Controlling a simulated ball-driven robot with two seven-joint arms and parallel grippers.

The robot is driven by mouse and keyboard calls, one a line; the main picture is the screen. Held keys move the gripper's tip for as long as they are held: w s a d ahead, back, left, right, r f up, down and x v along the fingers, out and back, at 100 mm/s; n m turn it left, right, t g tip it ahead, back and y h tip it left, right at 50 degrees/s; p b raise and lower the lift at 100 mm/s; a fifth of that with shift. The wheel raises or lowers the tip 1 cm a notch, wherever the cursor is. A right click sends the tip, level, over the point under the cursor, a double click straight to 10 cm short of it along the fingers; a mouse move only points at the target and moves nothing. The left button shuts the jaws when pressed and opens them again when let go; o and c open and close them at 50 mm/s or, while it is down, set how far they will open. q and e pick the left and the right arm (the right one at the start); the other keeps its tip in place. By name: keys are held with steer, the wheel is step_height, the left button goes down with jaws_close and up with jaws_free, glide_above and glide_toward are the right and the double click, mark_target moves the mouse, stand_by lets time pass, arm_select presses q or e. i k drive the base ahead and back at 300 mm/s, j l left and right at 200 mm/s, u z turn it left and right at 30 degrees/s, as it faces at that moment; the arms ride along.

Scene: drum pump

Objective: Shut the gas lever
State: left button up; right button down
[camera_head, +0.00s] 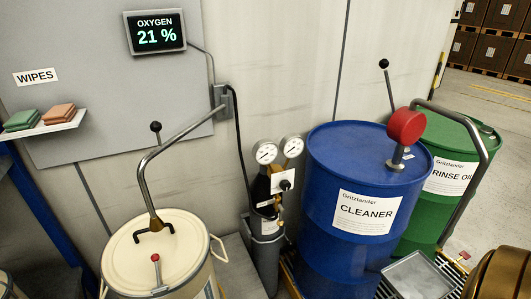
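A slim dark gas bottle (262,190) with two round gauges (266,152) on top stands against the wall, between the cream drum and the blue drum. A short lever with a black knob (285,185) sits at its front, before a small white card. This looks like the gas lever; whether it is open or shut is too small to tell. Neither of my grippers is in view.
A cream drum (125,262) with a bent pipe stands left, and a blue CLEANER drum (335,230) with a red-headed pump (405,127) right. Behind it is a green drum (445,150). A grey tray (418,277) lies in front. The wall display (155,32) reads oxygen 21 %.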

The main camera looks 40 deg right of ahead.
mark_target(280, 222)
steer(key=z, duration=1.25)
